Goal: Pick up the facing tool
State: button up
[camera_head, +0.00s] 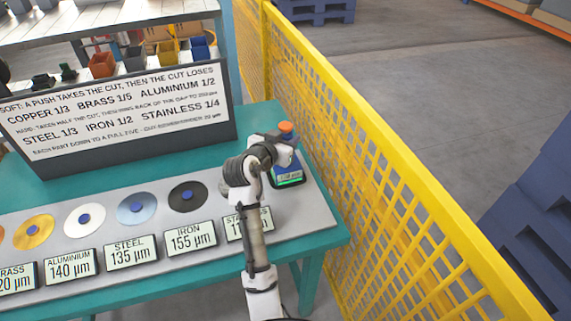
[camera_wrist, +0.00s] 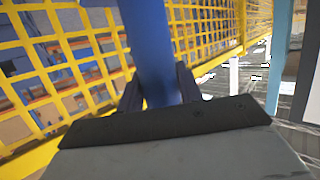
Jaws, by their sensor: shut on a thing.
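The facing tool (camera_head: 287,127) has an orange knob on top. Below it, a dark base with a small lit green display shows at the right end of the table. My gripper (camera_head: 283,153) is at the tool's upper part, just under the orange knob, and hides its middle. In the wrist view my gripper (camera_wrist: 160,88) has its two dark fingers shut on either side of the tool's blue shaft (camera_wrist: 147,40). The tool looks upright. I cannot tell whether its base touches the table.
The teal table (camera_head: 190,163) bears a grey plate with coloured discs (camera_head: 136,208) and µm labels (camera_head: 131,252). A large sign (camera_head: 115,112) stands behind. A yellow mesh fence (camera_head: 375,165) runs close along the table's right side. Blue pallets (camera_head: 530,225) lie beyond it.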

grip_shut()
